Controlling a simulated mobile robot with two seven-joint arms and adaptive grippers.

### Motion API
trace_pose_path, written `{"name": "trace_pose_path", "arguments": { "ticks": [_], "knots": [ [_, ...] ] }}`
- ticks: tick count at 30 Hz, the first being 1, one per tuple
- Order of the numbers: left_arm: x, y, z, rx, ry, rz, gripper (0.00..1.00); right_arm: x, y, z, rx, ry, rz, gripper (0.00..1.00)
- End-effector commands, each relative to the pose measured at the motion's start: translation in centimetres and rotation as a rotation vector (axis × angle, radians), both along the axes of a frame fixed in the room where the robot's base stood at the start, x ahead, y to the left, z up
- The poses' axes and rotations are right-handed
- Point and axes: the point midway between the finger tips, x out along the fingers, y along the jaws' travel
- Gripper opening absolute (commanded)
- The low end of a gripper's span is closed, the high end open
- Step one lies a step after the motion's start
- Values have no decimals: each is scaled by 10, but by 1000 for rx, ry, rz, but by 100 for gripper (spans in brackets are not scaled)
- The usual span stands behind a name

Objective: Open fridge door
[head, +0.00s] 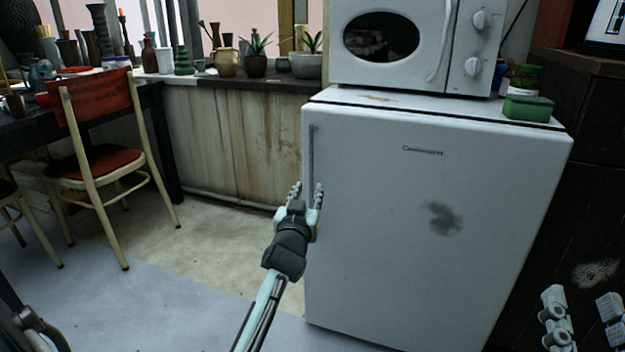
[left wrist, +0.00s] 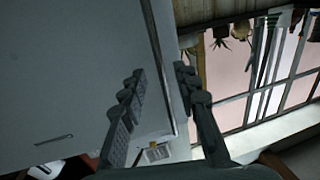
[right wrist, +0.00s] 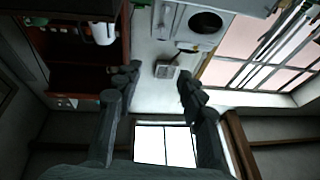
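The white fridge (head: 410,220) stands in the middle of the head view with its door shut. A long thin grey handle (head: 312,155) runs upright along the door's left edge. My left gripper (head: 307,188) is open at the handle's lower part, its fingers pointing up. In the left wrist view, the open fingers (left wrist: 160,78) stand either side of a dark edge strip beside a pale panel. I cannot tell whether they touch it. My right gripper (head: 581,302) is open and empty at the lower right, also seen with parted fingers in the right wrist view (right wrist: 155,80).
A white microwave (head: 400,45) and a green box (head: 528,108) stand on the fridge. A red-backed chair (head: 105,130) stands at a dark table on the left. Bare floor (head: 200,240) lies left of the fridge. A dark cabinet (head: 590,140) stands on the right.

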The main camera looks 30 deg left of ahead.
Motion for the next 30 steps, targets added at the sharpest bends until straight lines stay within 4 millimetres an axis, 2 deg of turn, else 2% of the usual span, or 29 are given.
{"name": "trace_pose_path", "arguments": {
  "ticks": [3,9,20,21,28,30],
  "knots": [
    [19,9,0,2,-1,0,31,-1,-1,4,12,-33,-1,40],
    [43,20,0,1,0,0,31,-3,-3,11,27,-76,-5,40],
    [50,23,0,0,0,0,31,-4,-4,15,33,-94,-7,40],
    [50,23,0,0,0,0,30,-4,-4,15,33,-94,-7,40],
    [50,23,0,0,0,0,1,-4,-4,15,33,-94,-7,40],
    [50,23,0,0,0,0,0,-4,-4,15,33,-93,-7,40]
  ]
}}
